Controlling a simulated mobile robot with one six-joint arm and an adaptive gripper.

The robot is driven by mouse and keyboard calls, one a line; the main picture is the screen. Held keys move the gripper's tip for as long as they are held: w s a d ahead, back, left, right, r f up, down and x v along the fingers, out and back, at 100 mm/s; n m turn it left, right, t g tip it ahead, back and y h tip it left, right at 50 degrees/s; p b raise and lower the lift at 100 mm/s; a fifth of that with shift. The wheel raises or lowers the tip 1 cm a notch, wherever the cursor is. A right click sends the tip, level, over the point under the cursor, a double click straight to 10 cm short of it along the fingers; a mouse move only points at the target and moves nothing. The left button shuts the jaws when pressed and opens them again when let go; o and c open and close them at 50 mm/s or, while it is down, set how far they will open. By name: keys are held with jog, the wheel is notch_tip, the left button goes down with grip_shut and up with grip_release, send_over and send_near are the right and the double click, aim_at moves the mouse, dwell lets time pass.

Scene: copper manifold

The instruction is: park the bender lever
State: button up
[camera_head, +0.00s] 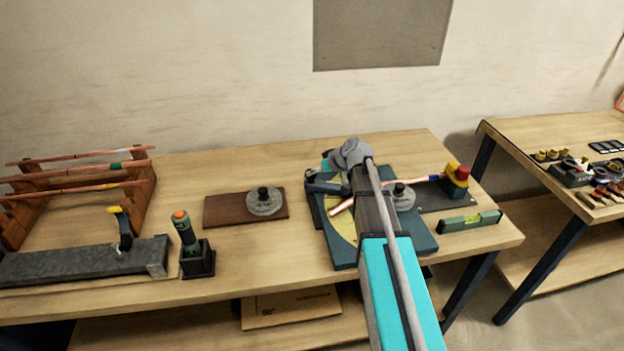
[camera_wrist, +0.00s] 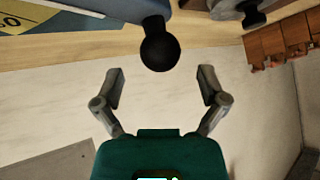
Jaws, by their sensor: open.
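The bender has a dark teal base plate (camera_head: 341,250) on the bench, with a yellow scale (camera_head: 343,226) partly covered by my arm. The yellow scale also shows at the upper left of the wrist view (camera_wrist: 30,17). In the wrist view, the blue-grey lever (camera_wrist: 143,7) comes in from the top and ends in a round black knob (camera_wrist: 160,47). My gripper (camera_wrist: 161,74) is open and empty. Its fingers are spread on either side of the knob's line, with the knob just ahead of the fingertips and clear of both. In the head view my arm hides the knob.
Left of the bender are a brown board (camera_head: 228,209) with a grey disc (camera_head: 264,201) and a green-handled tool in a black holder (camera_head: 197,261). A copper tube (camera_head: 424,179) and a green level (camera_head: 469,221) lie to the right. A wooden tube rack (camera_head: 137,195) stands far left.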

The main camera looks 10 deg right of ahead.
jog(key=shift+b+x, duration=1)
jog(key=shift+x, duration=0.9)
jog(key=c, duration=1.3)
jog(key=shift+d, duration=0.1)
grip_shut()
